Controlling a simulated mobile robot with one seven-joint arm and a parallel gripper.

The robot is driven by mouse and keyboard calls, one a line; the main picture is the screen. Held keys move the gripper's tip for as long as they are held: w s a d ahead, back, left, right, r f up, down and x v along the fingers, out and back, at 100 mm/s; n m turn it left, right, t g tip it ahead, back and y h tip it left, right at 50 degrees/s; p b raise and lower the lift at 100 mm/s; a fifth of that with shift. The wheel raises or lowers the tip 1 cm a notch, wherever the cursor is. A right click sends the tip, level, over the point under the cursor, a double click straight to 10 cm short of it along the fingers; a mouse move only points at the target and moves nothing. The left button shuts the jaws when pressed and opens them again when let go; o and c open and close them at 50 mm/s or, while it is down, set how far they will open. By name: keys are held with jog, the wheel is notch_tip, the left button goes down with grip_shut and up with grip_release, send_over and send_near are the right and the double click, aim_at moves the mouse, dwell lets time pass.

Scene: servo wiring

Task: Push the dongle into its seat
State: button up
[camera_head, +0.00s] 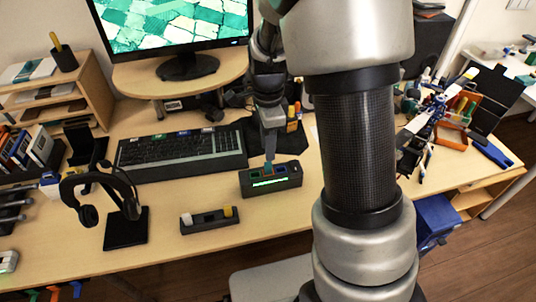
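A dark box (287,182) with slots in its top and a lit green strip on its front stands on the desk. A small teal piece (268,168), which looks like the dongle, is at the middle of the box's top. My gripper (270,153) points down right above it, its tips at or very near the piece. The fingers overlap from this side, so the gap between them is hidden. I cannot tell how deep the piece sits.
A dark holder (208,223) with a white piece (187,219) and a yellow piece (228,211) lies in front, to the left. A keyboard (180,150) is behind left. A headset on a stand (126,228) is further left. Tools and boxes crowd the right side.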

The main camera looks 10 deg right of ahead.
jog(key=s+r+n+t, duration=0.2)
jog(key=s+r+n, duration=0.3)
jog(key=r, duration=0.4)
jog(key=s+r+n+t, duration=0.1)
jog(key=s+r+n, duration=0.4)
jog(key=r, duration=0.3)
jog(key=s+r+n+t, duration=0.2)
jog(key=s+r+n, duration=0.1)
jog(key=s+n, duration=0.5)
jog(key=shift+s+r+t+p, duration=0.2)
jog(key=shift+t+p, duration=0.1)
notch_tip(320, 180, up, 12)
jog(key=p, duration=1.1)
jog(key=shift+p, duration=0.4)
